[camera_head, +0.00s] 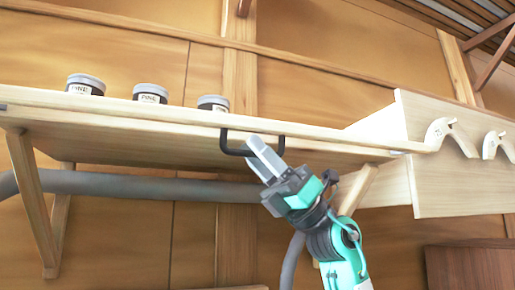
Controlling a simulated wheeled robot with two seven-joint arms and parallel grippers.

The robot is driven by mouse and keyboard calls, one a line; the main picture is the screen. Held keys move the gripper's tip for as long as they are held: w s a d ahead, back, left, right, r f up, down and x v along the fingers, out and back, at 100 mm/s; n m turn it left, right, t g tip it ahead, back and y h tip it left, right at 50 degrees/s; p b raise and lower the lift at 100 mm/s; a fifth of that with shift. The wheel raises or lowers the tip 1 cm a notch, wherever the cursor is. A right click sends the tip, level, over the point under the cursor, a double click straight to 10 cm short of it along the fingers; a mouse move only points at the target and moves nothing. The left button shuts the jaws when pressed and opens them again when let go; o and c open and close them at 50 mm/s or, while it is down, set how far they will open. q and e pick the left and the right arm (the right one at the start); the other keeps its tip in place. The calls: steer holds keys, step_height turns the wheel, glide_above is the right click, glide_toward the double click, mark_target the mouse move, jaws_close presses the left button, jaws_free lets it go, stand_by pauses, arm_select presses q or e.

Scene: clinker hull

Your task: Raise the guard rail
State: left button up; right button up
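The guard rail (150,112) is a long pale wooden strip along the front edge of the shelf, in the head view. It runs from the left edge of the picture to the box-like panel at right. A dark U-shaped handle (233,152) hangs from its front. My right gripper (258,146) is at the right part of this handle, reaching up from below. Its two grey fingers lie close together across the handle's bar and look shut on it; they hide part of the bar. My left gripper is out of view.
Three dark jars with grey lids, such as the left one (85,85), stand on the shelf behind the rail. A wooden bracket (32,190) and a grey pipe (130,187) are below the shelf. A panel with pale curved pieces (452,135) stands at right.

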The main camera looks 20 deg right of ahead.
jaws_close()
steer(key=shift+w+r, duration=0.1)
